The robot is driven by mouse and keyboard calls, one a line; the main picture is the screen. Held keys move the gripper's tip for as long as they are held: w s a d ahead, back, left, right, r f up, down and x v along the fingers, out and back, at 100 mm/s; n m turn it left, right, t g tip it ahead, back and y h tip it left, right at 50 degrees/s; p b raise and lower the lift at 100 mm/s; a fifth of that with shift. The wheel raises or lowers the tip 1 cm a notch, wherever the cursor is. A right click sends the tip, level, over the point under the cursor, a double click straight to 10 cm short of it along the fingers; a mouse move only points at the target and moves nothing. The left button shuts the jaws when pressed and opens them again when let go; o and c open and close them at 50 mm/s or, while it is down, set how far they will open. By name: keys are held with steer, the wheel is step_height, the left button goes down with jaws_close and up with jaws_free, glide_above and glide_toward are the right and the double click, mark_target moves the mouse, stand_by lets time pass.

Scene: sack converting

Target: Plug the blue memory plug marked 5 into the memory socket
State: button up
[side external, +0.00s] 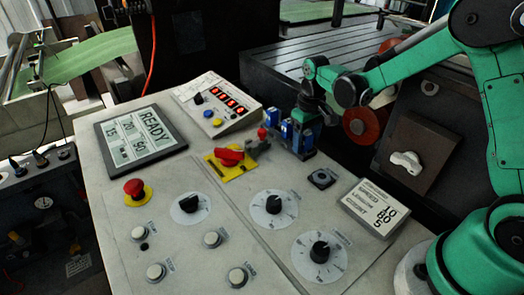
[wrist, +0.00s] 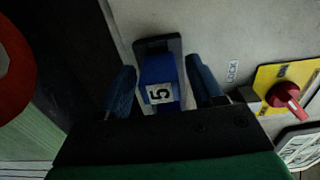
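The blue plug marked 5 (wrist: 160,82) stands in a dark holder (wrist: 158,44) in the wrist view, its white label facing the camera. My gripper (wrist: 164,84) has one blue finger on each side of it, with narrow gaps showing between fingers and plug. In the side external view my gripper (side external: 303,120) reaches down at the back edge of the panel, among blue parts with white marks (side external: 286,129); plug and fingers are hard to tell apart there. A small dark square fitting (side external: 321,178) sits on the panel in front; I cannot tell whether it is the memory socket.
A display box (side external: 374,207), dials (side external: 273,205), a red button (side external: 134,188) and a keypad box (side external: 217,103) occupy the sloped panel.

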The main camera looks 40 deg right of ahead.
mark_target(307, 133)
jaws_close()
step_height(307, 133, up, 19)
steer(key=s+a+f, duration=0.3)
steer(key=s+f, duration=0.5)
steer(key=f, duration=0.3)
steer(key=shift+s, duration=0.2)
steer(key=shift+f, duration=0.1)
